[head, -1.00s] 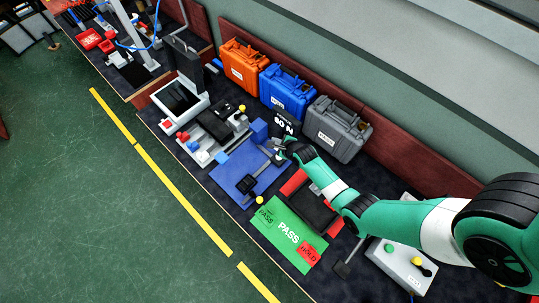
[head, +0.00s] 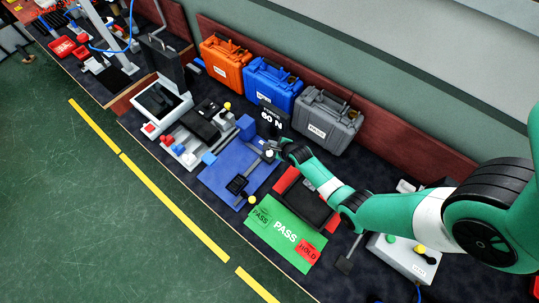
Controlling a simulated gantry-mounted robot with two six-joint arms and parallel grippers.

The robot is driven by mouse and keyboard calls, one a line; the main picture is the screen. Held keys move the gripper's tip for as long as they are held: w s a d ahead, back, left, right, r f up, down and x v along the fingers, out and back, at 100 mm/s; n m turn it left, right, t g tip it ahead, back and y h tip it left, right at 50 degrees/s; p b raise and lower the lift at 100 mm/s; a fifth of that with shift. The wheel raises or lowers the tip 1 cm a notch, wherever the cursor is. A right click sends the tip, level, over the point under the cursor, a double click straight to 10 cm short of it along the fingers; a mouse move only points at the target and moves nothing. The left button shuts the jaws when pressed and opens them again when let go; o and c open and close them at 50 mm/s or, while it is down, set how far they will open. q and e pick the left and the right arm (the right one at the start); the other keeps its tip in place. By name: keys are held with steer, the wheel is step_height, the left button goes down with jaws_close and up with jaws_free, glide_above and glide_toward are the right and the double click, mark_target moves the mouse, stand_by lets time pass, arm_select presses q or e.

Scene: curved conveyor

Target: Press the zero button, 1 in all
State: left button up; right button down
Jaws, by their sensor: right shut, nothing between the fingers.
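No button marked zero can be read at this size, so I cannot tell which one it is. A blue plate (head: 222,183) lies mid-bench, with a dark bar-shaped fixture (head: 238,186) on it. My right gripper (head: 271,151) is over the far right part of this plate, by the upper end of the fixture. It is shut and holds nothing I can see; its small tips are partly hidden by my wrist, and contact cannot be told. My left gripper is not in view.
Orange (head: 223,66), blue (head: 270,87) and grey (head: 324,122) cases line the back of the bench. A green PASS mat (head: 272,235) with a red HOLD card (head: 307,251) lies in front. A grey box with coloured knobs (head: 402,260) sits to the right.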

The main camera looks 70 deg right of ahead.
mark_target(272, 154)
arm_select(q)
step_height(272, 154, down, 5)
steer(key=b, duration=0.3)
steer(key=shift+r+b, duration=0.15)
steer(key=shift+b, duration=0.15)
arm_select(e)
step_height(272, 154, down, 5)
steer(key=shift+f, duration=0.1)
stand_by(1.2)
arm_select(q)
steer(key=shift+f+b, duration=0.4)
arm_select(e)
steer(key=shift+f, duration=0.3)
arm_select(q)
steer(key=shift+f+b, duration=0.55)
arm_select(e)
steer(key=shift+f, duration=0.6)
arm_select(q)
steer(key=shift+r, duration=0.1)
arm_select(e)
steer(key=shift+r, duration=0.1)
arm_select(q)
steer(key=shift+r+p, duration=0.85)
steer(key=shift+p, duration=0.1)
arm_select(e)
steer(key=shift+r, duration=0.9)
